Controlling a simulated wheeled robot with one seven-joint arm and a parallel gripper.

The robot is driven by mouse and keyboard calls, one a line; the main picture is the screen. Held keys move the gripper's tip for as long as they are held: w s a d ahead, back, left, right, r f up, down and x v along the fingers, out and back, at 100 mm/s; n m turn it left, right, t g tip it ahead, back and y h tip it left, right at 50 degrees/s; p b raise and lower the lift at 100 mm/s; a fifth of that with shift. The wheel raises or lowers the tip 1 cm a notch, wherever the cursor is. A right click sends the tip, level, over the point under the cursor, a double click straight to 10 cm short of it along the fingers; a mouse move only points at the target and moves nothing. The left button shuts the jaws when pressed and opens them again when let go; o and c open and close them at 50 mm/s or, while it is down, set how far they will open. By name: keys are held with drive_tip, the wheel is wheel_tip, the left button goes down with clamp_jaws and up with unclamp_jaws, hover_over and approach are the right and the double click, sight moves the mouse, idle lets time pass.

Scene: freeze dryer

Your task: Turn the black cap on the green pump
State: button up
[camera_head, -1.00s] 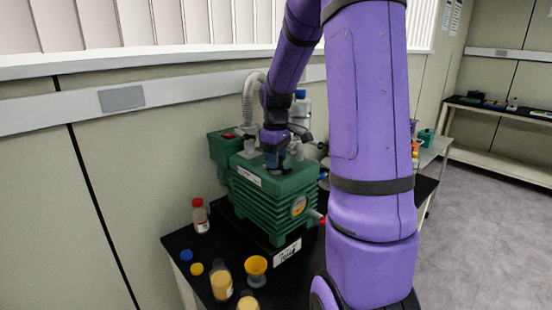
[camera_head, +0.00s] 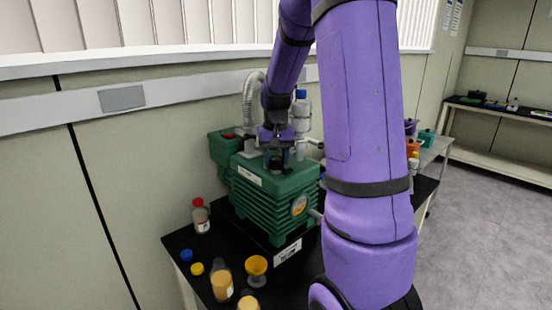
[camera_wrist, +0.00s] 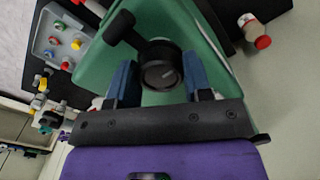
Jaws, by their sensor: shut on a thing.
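The green pump (camera_head: 268,195) stands on the black bench top against the wall. Its round black cap (camera_head: 276,164) is on top of the housing. In the wrist view the cap (camera_wrist: 160,66) shows face-on with a pale mark on it. My gripper (camera_head: 278,152) is above the pump top and reaches down to the cap. In the wrist view the two blue fingers of my gripper (camera_wrist: 160,84) are on either side of the cap, shut on it. The cap's contact faces are partly hidden by the fingers.
A ribbed hose (camera_head: 250,98) rises behind the pump. A bottle with a blue lid (camera_head: 301,112) stands close behind my gripper. A black part (camera_wrist: 120,26) juts out beside the cap.

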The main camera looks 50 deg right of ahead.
drive_tip(key=m, duration=0.4)
drive_tip(key=shift+m, duration=0.3)
drive_tip(key=m, duration=0.4)
drive_tip(key=shift+w+a+m, duration=0.1)
drive_tip(key=shift+m, duration=0.2)
drive_tip(key=m, duration=0.4)
drive_tip(key=shift+m, duration=0.3)
drive_tip(key=m, duration=0.5)
drive_tip(key=shift+w, duration=0.1)
drive_tip(key=m, duration=0.5)
drive_tip(key=shift+m, duration=0.4)
drive_tip(key=m, duration=0.4)
drive_tip(key=shift+m, duration=0.3)
drive_tip(key=m, duration=0.4)
drive_tip(key=shift+d+m, duration=0.2)
drive_tip(key=shift+m, duration=2.3)
